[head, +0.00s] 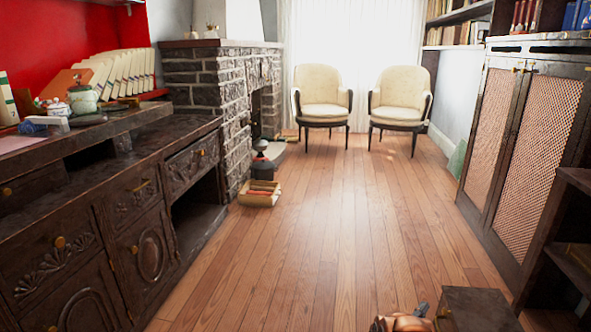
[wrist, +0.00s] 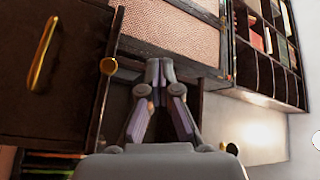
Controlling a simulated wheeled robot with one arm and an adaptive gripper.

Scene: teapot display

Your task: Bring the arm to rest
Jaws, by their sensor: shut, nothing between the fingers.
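My gripper (wrist: 160,68) shows in the wrist view, with its two fingers meeting at the tips. It is shut and nothing is held between the fingers. Beyond the tips is the lower part of a dark wooden cabinet with a mesh panel (wrist: 175,28). I cannot make out the gripper in the head view.
The wooden floor (head: 330,215) is clear up to two cream armchairs (head: 320,87). A dark dresser (head: 95,215) with a small teapot (head: 82,99) lines the left. A mesh-door cabinet (head: 545,125) stands right. A copper-coloured object (head: 400,322) and a dark box (head: 475,310) are near the bottom edge.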

